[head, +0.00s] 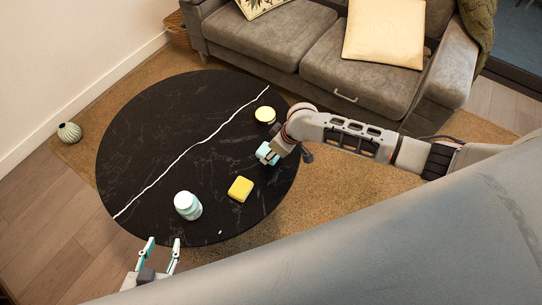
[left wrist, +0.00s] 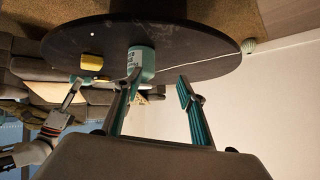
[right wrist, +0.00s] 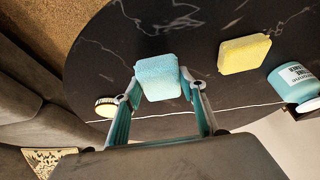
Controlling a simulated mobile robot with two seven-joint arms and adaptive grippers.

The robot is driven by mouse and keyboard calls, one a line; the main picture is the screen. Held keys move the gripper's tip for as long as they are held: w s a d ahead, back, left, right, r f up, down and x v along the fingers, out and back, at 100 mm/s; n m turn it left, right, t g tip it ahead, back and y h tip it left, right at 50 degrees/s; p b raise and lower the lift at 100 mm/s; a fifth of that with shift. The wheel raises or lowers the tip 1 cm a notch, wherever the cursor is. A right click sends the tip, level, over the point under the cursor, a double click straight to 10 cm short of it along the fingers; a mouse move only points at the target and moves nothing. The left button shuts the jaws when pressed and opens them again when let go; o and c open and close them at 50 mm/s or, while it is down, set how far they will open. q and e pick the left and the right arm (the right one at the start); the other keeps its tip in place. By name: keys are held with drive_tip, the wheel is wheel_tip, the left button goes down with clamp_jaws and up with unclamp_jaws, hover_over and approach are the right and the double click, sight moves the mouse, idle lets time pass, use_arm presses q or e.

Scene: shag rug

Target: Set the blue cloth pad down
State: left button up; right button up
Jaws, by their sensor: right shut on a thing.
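The blue cloth pad (right wrist: 158,77) is a light-blue block between the fingertips of my right gripper (right wrist: 158,85) in the right wrist view. The right gripper is shut on it. In the head view the pad (head: 266,153) shows at the right part of the black round table (head: 150,130), partly hidden by the gripper; I cannot tell whether it touches the tabletop. My left gripper (head: 163,245) is open and empty at the table's near edge. Its spread fingers also show in the left wrist view (left wrist: 160,92).
A yellow sponge-like block (head: 240,189), a teal jar with a white lid (head: 187,205) and a small round tin (head: 265,115) stand on the table. The table's left half is clear. A grey sofa (head: 320,60) stands behind; a ribbed vase (head: 69,132) is at left.

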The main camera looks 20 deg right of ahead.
wheel_tip(320, 180, down, 4)
drive_tip(key=shift+s+r+b, duration=0.15)
drive_tip(key=shift+b, duration=0.3)
drive_tip(key=shift+r, duration=0.2)
drive_tip(key=shift+f, duration=0.2)
drive_tip(key=o, duration=1.1)
use_arm(q)
drive_tip(key=shift+s+a+f, duration=0.1)
drive_tip(key=shift+s+f, duration=0.05)
drive_tip(key=shift+f, duration=0.4)
